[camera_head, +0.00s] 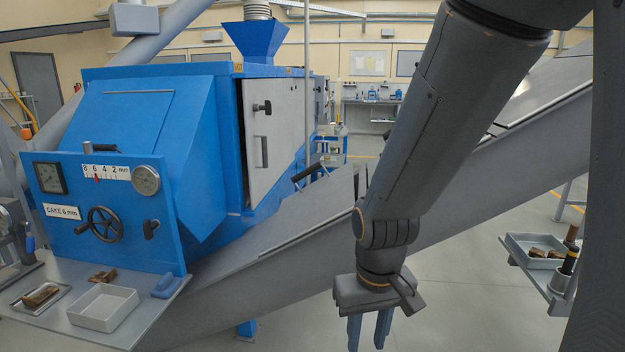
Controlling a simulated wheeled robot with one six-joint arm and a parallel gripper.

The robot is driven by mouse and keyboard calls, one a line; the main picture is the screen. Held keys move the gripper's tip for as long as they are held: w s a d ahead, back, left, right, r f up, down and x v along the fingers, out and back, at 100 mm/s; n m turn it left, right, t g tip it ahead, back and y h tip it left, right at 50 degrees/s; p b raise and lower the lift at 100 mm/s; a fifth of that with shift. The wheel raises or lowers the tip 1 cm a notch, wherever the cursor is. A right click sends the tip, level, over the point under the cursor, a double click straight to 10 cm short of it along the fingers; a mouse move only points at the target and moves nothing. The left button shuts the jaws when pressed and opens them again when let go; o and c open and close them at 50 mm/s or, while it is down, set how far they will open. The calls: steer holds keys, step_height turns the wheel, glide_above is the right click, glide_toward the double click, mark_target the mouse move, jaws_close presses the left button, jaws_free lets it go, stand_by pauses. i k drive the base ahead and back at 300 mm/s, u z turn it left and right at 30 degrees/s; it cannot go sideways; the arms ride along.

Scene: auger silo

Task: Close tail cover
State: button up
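A light grey door (270,135) with a black handle and black latch is on the side of the blue machine (140,130). It stands ajar, with a dark gap along its left edge. I cannot tell for certain whether this door is the tail cover. My gripper (369,331) hangs fingers down in front of the grey sloping auger trough (300,240), to the right of and below the door. Its two blue fingers are apart with nothing visible between them. The fingertips reach near the bottom of the picture. It appears clear of the door.
A black lever (306,172) sits at the trough's upper edge. A front shelf (150,300) holds a white tray (102,307) and brown cake pieces (40,295). A side stand at right has a tray (535,245) of brown pieces. Open floor (460,290) lies right of my gripper.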

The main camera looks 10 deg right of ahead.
mark_target(331, 197)
steer(key=z, duration=0.2)
steer(key=i, duration=1.1)
steer(key=u, duration=0.6)
